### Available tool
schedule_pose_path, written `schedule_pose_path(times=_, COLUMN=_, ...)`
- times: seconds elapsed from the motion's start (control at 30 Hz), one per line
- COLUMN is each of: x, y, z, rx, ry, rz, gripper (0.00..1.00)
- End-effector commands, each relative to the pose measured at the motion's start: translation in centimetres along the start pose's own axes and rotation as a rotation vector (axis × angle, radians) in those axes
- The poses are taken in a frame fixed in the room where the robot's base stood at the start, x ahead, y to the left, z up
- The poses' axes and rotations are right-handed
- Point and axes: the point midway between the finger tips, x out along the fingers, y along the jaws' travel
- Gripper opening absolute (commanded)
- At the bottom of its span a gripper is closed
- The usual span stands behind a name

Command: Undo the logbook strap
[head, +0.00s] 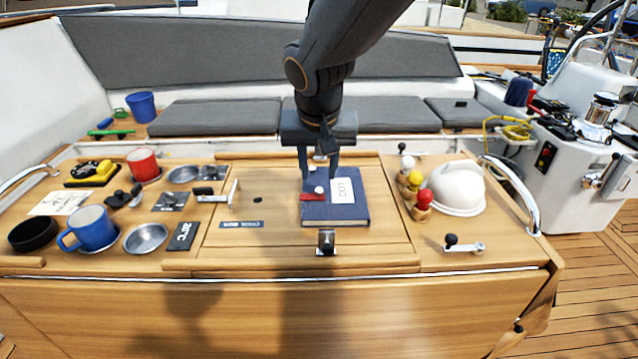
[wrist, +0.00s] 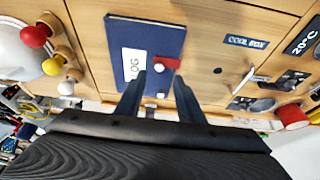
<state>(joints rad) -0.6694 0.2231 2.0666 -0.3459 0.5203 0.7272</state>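The blue logbook (head: 350,212) with a white LOG label lies flat on the middle of the wooden table. A short red strap (head: 312,197) with a white knob (head: 319,190) lies at its left edge. In the wrist view the logbook (wrist: 150,38), the red strap (wrist: 171,63) and the white knob (wrist: 158,64) also show. My gripper (head: 320,176) points down over the far left part of the logbook, close to the strap. In the wrist view its two fingers (wrist: 158,92) are apart, with the strap's end showing between them and nothing gripped. Whether the strap is fastened is unclear.
A latch (head: 326,241) stands just in front of the logbook. An upright metal handle (head: 233,192) is to the left. Coloured knobs (head: 424,199) and a white dome (head: 458,188) stand to the right. Mugs, including a blue one (head: 91,229), and dishes crowd the left side.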

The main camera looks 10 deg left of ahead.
Motion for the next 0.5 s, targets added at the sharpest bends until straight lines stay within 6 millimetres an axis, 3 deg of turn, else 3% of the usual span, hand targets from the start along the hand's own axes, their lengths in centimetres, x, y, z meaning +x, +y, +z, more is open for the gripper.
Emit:
schedule_pose_path(times=0.3, x=4.4, y=0.1, z=0.1, rx=0.000, ry=-0.003, rz=0.002, gripper=0.34)
schedule_pose_path(times=0.5, x=5.8, y=0.1, z=0.1, rx=0.000, ry=-0.002, rz=0.001, gripper=0.34)
